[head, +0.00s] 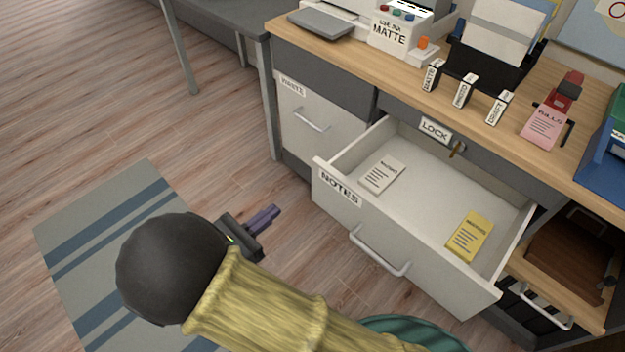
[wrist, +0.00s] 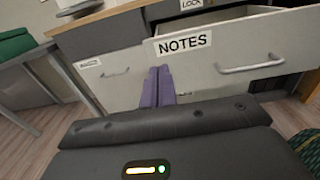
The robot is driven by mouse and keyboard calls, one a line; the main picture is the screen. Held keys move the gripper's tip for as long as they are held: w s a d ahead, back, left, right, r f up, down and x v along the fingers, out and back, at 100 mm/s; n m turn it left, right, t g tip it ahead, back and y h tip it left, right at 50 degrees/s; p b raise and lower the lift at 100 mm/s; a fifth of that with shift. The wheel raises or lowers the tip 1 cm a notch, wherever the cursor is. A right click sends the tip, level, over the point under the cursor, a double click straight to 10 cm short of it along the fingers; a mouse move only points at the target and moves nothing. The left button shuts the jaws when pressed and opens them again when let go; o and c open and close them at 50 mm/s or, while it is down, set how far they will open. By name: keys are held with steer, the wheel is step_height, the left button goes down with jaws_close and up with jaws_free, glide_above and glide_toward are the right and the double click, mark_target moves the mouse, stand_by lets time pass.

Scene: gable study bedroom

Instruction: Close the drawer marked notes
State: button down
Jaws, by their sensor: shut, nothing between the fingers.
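The drawer marked NOTES (head: 325,205) is pulled well out of the desk, with its white front facing me and a bar handle (head: 380,252) on it. Inside lie a white card (head: 382,173) and a yellow card (head: 469,236). My gripper (head: 266,216) is shut and empty, apart from the drawer, to the left of its front in the head view. In the wrist view the purple fingers (wrist: 157,87) are together, just below the left end of the NOTES label (wrist: 184,44). The handle (wrist: 250,68) shows to their right.
Free floor and a striped rug (head: 110,215) lie at the left.

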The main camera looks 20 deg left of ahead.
mark_target(325, 170)
steer(key=b+x, duration=0.4)
steer(key=x, duration=1)
steer(key=shift+b, duration=0.35)
steer(key=shift+w+d, duration=0.1)
steer(key=shift+w, duration=0.05)
